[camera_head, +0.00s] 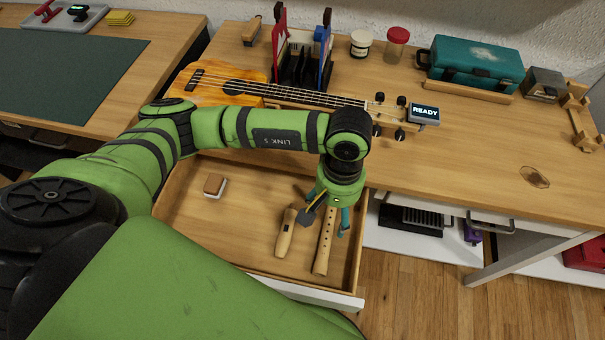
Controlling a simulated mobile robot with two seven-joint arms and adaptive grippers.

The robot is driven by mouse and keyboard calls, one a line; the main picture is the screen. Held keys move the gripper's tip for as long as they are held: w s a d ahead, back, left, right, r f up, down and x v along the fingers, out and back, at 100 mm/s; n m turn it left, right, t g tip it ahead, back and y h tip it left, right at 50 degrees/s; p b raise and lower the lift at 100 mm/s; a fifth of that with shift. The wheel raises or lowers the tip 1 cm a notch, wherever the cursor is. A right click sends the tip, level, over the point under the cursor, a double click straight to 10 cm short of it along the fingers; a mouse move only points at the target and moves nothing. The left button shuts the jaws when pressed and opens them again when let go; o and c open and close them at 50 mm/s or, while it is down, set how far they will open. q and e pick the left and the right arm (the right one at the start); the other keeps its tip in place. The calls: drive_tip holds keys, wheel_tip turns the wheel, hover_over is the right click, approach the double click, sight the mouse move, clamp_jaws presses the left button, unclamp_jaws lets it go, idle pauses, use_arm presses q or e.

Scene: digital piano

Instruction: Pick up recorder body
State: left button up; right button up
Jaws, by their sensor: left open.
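The recorder body (324,248), a long pale wooden tube with finger holes, lies in the open drawer (190,235), near its right side. Its upper end is hidden under my left gripper. My left gripper (327,217) points down over that upper end with its fingers apart; one teal finger shows on the right side of the tube. I cannot tell whether the fingers touch it. My right gripper is out of view.
A shorter wooden piece (286,234) lies close left of the recorder body, and a small brown-and-white block (214,186) lies farther left. A ukulele (225,86) with a READY tuner (425,113) lies on the desk above. The desk's right part is mostly clear.

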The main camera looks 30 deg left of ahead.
sight(331, 232)
use_arm(q)
drive_tip(key=f, duration=0.2)
drive_tip(key=s+d+f+p, duration=0.1)
drive_tip(key=shift+f, duration=0.3)
wheel_tip(331, 232, down, 2)
drive_tip(key=shift+s+f, duration=0.15)
drive_tip(key=shift+f, duration=0.4)
drive_tip(key=shift+c, duration=0.8)
drive_tip(key=c, duration=1.1)
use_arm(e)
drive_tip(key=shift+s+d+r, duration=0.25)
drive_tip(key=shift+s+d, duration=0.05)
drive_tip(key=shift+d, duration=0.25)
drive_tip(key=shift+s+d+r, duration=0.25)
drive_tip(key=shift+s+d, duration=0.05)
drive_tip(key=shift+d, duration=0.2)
